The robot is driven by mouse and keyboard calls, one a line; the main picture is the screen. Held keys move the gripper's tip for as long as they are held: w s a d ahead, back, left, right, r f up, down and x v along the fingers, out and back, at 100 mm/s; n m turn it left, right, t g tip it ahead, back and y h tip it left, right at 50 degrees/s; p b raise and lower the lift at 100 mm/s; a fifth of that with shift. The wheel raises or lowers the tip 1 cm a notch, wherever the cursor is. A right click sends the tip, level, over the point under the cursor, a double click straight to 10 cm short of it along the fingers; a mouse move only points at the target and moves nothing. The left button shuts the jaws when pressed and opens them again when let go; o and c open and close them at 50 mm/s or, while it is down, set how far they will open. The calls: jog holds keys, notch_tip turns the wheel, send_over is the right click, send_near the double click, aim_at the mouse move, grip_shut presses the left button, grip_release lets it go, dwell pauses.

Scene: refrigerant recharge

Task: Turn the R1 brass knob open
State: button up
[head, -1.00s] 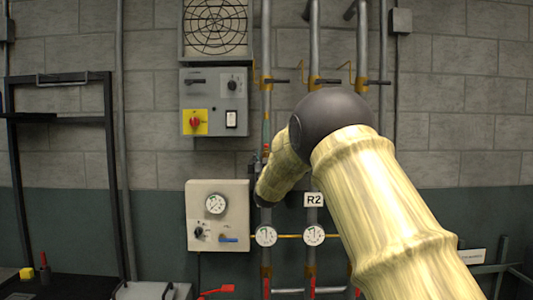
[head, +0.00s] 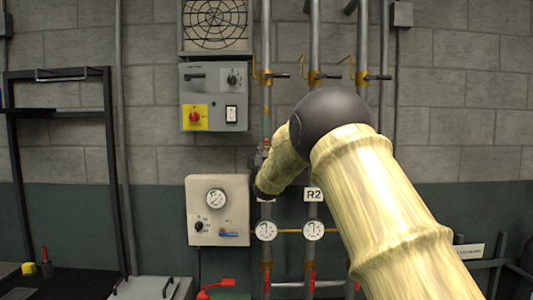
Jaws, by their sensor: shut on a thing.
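My gripper (head: 260,160) shows only as a small dark part beside the leftmost pipe (head: 266,113), past my wrist. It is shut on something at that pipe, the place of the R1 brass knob. My forearm and wrist hide the knob and most of the fingers, so how far the knob is turned cannot be seen. A small red part shows just above the gripper. A white edge of a label shows below my wrist; its text is covered. The R2 label (head: 313,195) is on the middle pipe.
Round gauges (head: 266,231) sit low on the pipes, with dark-handled valves (head: 280,75) above. A grey gauge box (head: 218,210) and a switch panel (head: 213,97) with a red knob are left of the pipes. A black frame (head: 108,150) stands further left.

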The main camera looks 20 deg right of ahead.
jog(key=m+b, duration=0.1)
jog(key=m+h+b, duration=0.1)
jog(key=shift+f+m+g+b, duration=0.25)
jog(key=shift+m+g+b, duration=0.1)
jog(key=shift+m+g, duration=0.05)
jog(key=m+h+b, duration=0.1)
jog(key=m, duration=0.1)
jog(key=shift+m+g+h+b, duration=0.3)
jog(key=shift+g+h+b, duration=0.1)
jog(key=m+g+h+b, duration=0.1)
jog(key=m, duration=0.2)
jog(key=m+h+b, duration=0.1)
jog(key=m, duration=0.2)
jog(key=shift+r+g, duration=0.15)
jog(key=shift+g, duration=0.25)
jog(key=m+g, duration=0.1)
jog(key=m, duration=0.1)
jog(key=m+g+h+b, duration=0.1)
jog(key=m, duration=0.2)
jog(key=shift+r+m, duration=0.1)
jog(key=shift+m, duration=0.2)
jog(key=m+g, duration=0.2)
jog(key=m, duration=0.3)
jog(key=shift+y, duration=0.3)
jog(key=o, duration=1)
